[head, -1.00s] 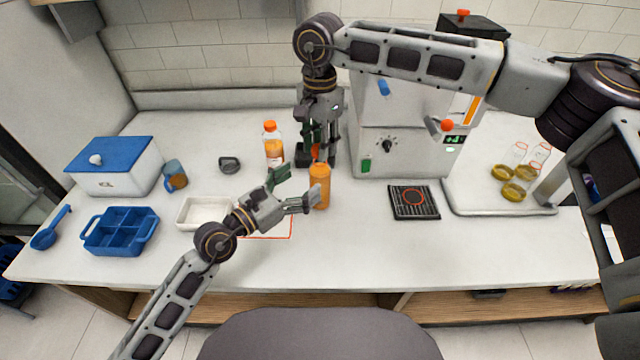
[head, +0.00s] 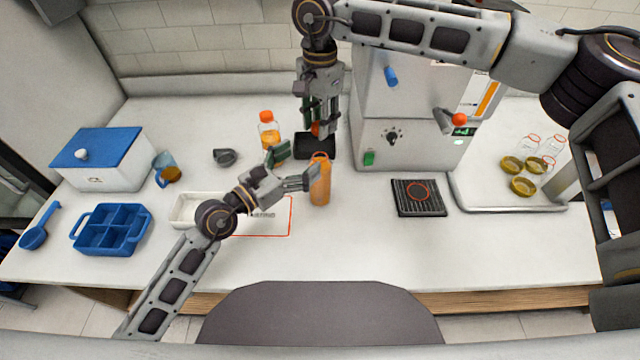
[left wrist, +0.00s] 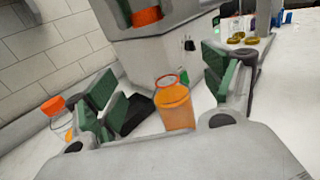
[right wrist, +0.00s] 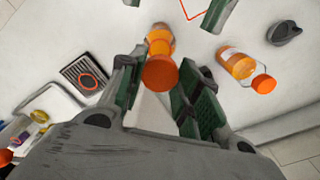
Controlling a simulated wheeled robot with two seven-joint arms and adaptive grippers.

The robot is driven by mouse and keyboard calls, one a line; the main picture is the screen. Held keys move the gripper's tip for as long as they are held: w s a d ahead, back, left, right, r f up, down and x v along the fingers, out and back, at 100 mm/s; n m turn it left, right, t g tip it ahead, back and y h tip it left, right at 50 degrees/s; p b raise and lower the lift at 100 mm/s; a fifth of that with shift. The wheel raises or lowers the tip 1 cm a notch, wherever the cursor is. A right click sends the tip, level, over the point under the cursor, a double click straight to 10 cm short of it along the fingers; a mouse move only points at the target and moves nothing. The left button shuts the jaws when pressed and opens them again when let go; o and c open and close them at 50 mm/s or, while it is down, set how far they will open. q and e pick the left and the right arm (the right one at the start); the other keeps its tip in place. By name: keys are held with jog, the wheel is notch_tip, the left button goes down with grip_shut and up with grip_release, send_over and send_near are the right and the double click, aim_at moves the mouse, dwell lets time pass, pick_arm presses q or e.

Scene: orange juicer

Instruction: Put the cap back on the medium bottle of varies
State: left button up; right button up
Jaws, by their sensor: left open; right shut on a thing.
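The medium bottle (head: 320,185), full of orange juice and uncapped, stands upright on the counter. In the left wrist view the bottle (left wrist: 175,108) shows a reddish rim and lies ahead between the open fingers. My left gripper (head: 296,168) is open, just left of the bottle; contact cannot be told. My right gripper (head: 318,132) points down behind and above the bottle, shut on the orange cap (head: 315,129). The cap (right wrist: 160,72) sits between its fingertips in the right wrist view, apart from the bottle (right wrist: 160,38). It also shows in the left wrist view (left wrist: 147,17).
A capped juice bottle (head: 268,130) stands behind left, near a black holder (head: 314,150) and grey item (head: 225,157). The juicer (head: 415,110) is right behind, a black grate (head: 419,198) in front. A white tray (head: 184,207) lies left. The front counter is clear.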

pick_arm(q)
jog(key=shift+f, duration=0.1)
notch_tip(320, 180, down, 8)
jog(key=x, duration=0.7)
jog(key=shift+w+d, duration=0.2)
jog(key=shift+d, duration=0.05)
dwell(1.8)
jog(key=c, duration=1.5)
jog(key=shift+c, duration=0.2)
pick_arm(e)
send_over(320, 152)
jog(key=shift+f, duration=2.55)
